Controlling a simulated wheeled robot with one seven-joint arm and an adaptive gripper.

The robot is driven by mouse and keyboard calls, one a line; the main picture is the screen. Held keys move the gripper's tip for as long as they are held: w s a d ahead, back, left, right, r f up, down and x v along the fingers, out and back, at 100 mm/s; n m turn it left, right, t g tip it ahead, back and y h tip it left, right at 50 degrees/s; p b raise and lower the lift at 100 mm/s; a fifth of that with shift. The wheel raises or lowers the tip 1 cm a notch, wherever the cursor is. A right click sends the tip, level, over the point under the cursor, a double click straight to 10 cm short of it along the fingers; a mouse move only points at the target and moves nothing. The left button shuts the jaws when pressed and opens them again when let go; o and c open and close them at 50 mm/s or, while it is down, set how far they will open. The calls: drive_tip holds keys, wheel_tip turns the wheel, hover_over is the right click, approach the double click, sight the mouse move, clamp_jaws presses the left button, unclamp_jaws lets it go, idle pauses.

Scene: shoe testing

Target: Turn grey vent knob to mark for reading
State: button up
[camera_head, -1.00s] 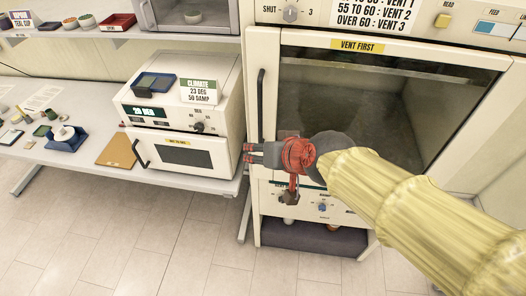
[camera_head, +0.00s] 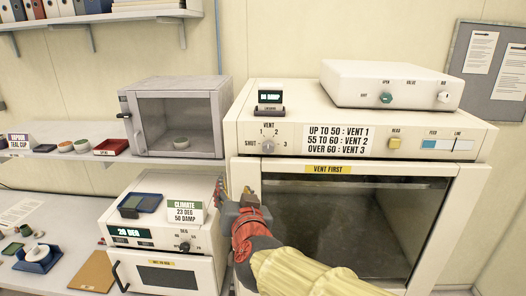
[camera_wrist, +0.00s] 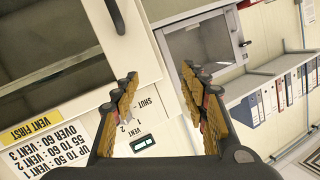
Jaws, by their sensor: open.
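The grey vent knob (camera_head: 268,146) is on the upper left front panel of the large cream chamber. SHUT is to its left, 1 and 2 above it, and 3 to its right. Its pointer direction is too small to tell. In the wrist view the knob (camera_wrist: 126,117) is partly hidden by the left finger. My gripper (camera_head: 235,192) is open and empty, below and left of the knob, apart from it. In the wrist view the gripper (camera_wrist: 160,75) shows both fingers spread. A small display (camera_head: 270,97) on the chamber top reads DAMP; its number is unclear.
A white box (camera_head: 390,80) with a teal knob stands on top. A grey cabinet (camera_head: 180,100) stands left.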

sight(268, 149)
drive_tip(key=w+d+r+m+t+h, duration=0.2)
drive_tip(key=d+r+t+h, duration=0.1)
drive_tip(key=d+r+h, duration=0.4)
drive_tip(key=shift+y, duration=0.9)
drive_tip(key=shift+w+d+f+p, duration=0.15)
drive_tip(key=shift+w+p, duration=0.05)
drive_tip(key=shift+w, duration=1.05)
drive_tip(key=shift+w+d+f+p, duration=0.15)
drive_tip(key=shift+w+d+f, duration=0.05)
drive_tip(key=shift+w, duration=1)
drive_tip(key=shift+w+d+f+p, duration=0.15)
drive_tip(key=shift+w+p, duration=0.05)
drive_tip(key=shift+w, duration=1.05)
drive_tip(key=shift+c, duration=0.7)
clamp_jaws()
